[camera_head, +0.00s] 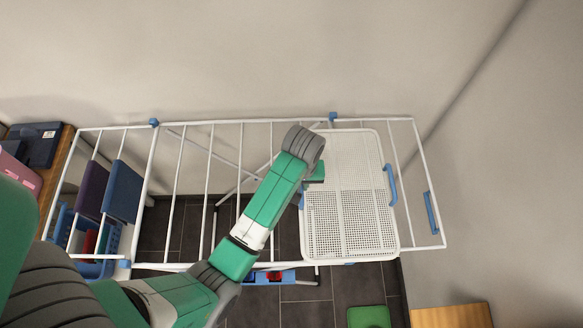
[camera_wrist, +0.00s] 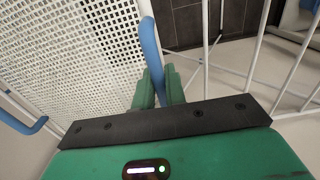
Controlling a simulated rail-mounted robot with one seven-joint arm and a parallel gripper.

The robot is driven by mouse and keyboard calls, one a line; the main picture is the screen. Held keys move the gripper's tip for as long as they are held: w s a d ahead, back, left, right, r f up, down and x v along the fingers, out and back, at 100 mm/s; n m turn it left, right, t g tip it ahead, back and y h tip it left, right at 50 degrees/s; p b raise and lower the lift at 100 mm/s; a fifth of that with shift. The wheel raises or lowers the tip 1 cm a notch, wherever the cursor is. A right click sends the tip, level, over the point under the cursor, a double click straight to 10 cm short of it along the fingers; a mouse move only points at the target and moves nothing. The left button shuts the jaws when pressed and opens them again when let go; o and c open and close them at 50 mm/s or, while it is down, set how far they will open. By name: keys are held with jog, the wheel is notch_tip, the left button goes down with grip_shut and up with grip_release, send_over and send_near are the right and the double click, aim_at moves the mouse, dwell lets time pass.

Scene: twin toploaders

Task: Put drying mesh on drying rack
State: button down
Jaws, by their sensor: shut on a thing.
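The drying mesh (camera_head: 348,222) is a white perforated panel with a blue handle on each long side. It lies roughly flat over the right part of the white drying rack (camera_head: 240,121); I cannot tell whether it touches the bars. My gripper (camera_wrist: 160,88) is shut on the mesh's left blue handle (camera_wrist: 151,55), which passes between the green fingers in the wrist view. In the head view my arm's end hides much of this handle. The mesh's right handle (camera_head: 390,185) is free. The mesh (camera_wrist: 75,50) also fills the upper left of the wrist view.
A dark blue cloth (camera_head: 122,192) and a purple cloth (camera_head: 91,189) hang on the rack's left part. A blue basket (camera_head: 64,224) is below them. The rack's middle bars are bare. A wall stands behind. A green object (camera_head: 368,317) and wooden surface (camera_head: 450,316) are at the front right.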

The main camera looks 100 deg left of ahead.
jog(key=s+r+p, duration=0.3)
jog(key=s, duration=3)
notch_tip(320, 180, down, 10)
jog(key=shift+w+a, duration=0.25)
jog(key=shift+f, duration=0.1)
jog(key=c, duration=1.5)
grip_release()
jog(key=shift+o, duration=0.2)
notch_tip(320, 180, up, 12)
jog(key=shift+r, duration=0.2)
